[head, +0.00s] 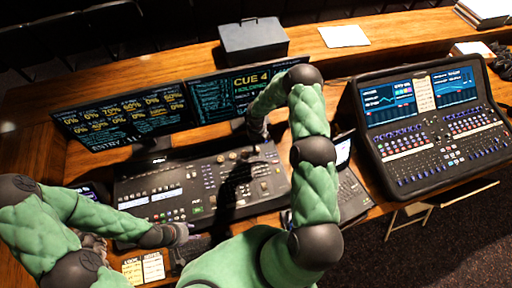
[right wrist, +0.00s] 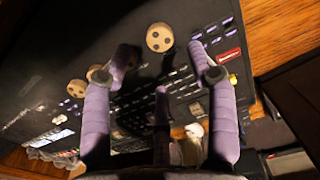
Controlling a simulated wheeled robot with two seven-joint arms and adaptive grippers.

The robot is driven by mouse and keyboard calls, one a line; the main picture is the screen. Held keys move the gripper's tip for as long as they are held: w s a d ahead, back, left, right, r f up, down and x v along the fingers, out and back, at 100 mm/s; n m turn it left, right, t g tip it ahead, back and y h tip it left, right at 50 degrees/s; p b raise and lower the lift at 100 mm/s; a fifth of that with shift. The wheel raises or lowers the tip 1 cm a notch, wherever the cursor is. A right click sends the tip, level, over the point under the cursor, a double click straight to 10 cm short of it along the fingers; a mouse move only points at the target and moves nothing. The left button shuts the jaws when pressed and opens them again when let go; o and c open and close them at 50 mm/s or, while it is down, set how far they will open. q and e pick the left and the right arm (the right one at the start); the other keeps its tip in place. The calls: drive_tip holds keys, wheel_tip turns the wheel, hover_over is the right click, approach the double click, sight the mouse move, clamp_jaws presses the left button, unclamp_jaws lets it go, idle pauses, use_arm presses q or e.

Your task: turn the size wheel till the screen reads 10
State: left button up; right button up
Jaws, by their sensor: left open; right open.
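The lighting console (head: 150,185) lies on the desk with several round cream wheels. One wheel (right wrist: 159,37) shows in the right wrist view just beyond and between my right fingertips, apart from them; another wheel (right wrist: 76,88) is lower left. I cannot tell which is the size wheel. My right gripper (head: 256,134) is open and empty over the console's right part; it also shows in the right wrist view (right wrist: 163,62). My left gripper (head: 190,236) is open near the console's front edge. The left screen (head: 120,108) shows percentages and the right screen (head: 235,95) reads CUE 4; no size value is legible.
An audio mixer (head: 430,125) stands at the right. A laptop (head: 345,180) sits beside the console, partly hidden by my right arm. A grey box (head: 253,42) and white paper (head: 344,36) lie on the back ledge. Yellow and white notes (head: 143,267) lie at front left.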

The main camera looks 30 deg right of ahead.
drive_tip(key=shift+f+p, duration=0.35)
drive_tip(key=shift+f, duration=2.75)
drive_tip(key=c, duration=1.2)
